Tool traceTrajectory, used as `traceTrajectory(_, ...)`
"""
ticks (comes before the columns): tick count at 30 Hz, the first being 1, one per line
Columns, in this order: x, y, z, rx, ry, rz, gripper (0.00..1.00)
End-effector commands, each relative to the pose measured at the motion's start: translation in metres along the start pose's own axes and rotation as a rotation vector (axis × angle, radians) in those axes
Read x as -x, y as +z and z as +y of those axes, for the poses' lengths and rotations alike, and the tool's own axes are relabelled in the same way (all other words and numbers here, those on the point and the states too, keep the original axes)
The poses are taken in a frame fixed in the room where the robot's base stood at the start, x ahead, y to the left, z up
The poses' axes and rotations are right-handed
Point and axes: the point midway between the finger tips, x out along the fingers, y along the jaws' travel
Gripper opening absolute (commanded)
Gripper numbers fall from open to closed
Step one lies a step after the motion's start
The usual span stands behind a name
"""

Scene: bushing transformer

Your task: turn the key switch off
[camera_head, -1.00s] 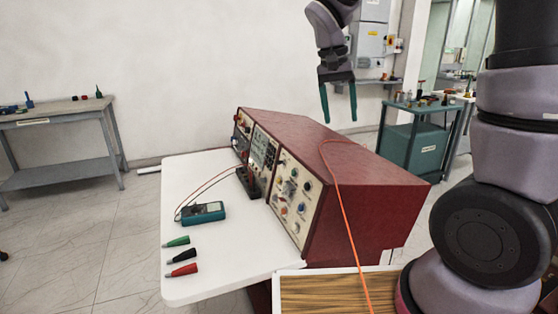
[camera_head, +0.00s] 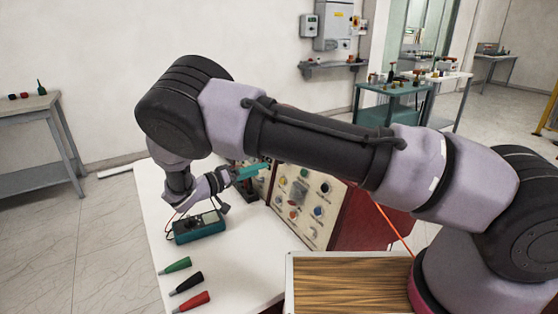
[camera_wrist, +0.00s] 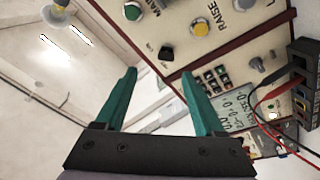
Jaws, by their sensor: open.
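The red console's cream control panel (camera_head: 300,200) faces my gripper (camera_head: 252,172), which is in front of it with its teal fingers towards it. In the wrist view the gripper (camera_wrist: 158,74) is open and empty, its fingertips apart. A small black switch (camera_wrist: 166,53) sits on the panel just beyond and between the fingertips; it may be the key switch, but I cannot tell for sure. A green button (camera_wrist: 132,11) and a yellow button (camera_wrist: 199,27) are near it. My arm hides part of the console in the head view.
A teal multimeter (camera_head: 198,227) with wires lies on the white table (camera_head: 235,262), below my gripper. Green (camera_head: 175,265), black (camera_head: 186,283) and red (camera_head: 192,302) plugs lie at the front. A black terminal block (camera_wrist: 303,75) with red and black leads is beside the panel.

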Motion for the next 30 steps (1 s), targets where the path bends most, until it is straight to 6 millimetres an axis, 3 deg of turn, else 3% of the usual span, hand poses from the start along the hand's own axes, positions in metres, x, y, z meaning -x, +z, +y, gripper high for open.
traceTrajectory(3, 0.012, 0.005, -0.009, -0.018, 0.003, 0.065, 0.71)
traceTrajectory(7, 0.006, 0.004, -0.011, -0.024, 0.004, 0.079, 0.71)
traceTrajectory(21, -0.075, -0.001, -0.01, -0.021, 0.004, 0.074, 0.71)
traceTrajectory(30, -0.094, -0.003, -0.01, -0.021, 0.002, 0.075, 0.71)
